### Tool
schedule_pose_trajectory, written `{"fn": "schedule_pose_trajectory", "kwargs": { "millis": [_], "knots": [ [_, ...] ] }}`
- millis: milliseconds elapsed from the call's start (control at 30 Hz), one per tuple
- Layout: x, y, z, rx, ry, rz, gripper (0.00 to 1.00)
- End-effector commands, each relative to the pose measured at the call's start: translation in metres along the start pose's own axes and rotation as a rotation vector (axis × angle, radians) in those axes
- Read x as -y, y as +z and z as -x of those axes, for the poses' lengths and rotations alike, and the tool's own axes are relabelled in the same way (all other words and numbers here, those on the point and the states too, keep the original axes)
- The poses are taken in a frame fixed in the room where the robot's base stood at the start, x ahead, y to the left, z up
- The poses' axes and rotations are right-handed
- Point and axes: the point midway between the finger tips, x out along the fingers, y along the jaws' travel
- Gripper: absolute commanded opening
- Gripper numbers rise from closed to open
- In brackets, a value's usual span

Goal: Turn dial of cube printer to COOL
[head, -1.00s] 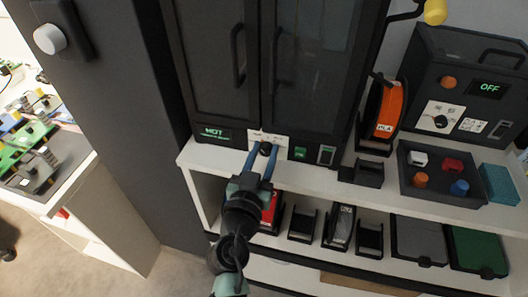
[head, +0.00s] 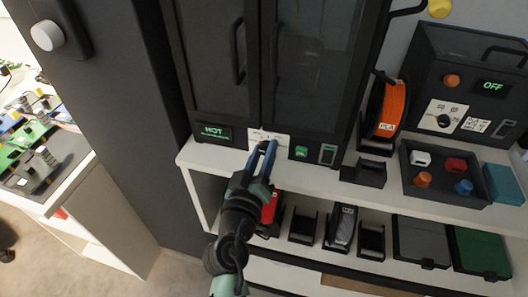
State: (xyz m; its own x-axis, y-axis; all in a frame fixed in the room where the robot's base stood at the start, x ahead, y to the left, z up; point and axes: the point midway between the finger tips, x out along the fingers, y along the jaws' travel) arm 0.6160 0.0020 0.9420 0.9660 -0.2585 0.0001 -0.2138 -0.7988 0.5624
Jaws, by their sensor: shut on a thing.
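The tall dark printer cabinet (head: 215,70) with two glazed doors stands on the white shelf. A green-lit display (head: 213,133) low on its front appears to read HOT. A white dial plate (head: 282,140) sits right of the display. My gripper (head: 262,152) reaches up to this plate, its blue fingers close together and shut on the dial.
A second dark box (head: 475,60) at right has an OFF display and its own dial (head: 443,120). An orange spool (head: 388,108) and a tray (head: 445,193) of coloured knobs stand on the shelf. Holders (head: 302,227) fill the shelf below.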

Motion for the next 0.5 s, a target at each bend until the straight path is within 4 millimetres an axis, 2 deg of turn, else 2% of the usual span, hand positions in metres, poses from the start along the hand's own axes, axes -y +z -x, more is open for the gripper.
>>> {"fn": "schedule_pose_trajectory", "kwargs": {
  "millis": [200, 500],
  "knots": [
    [0.001, 0.0003, 0.0003, 0.001, -0.001, 0.121, 0.0],
    [0.0012, 0.0004, 0.0003, 0.001, -0.001, 0.198, 0.0]
  ]
}}
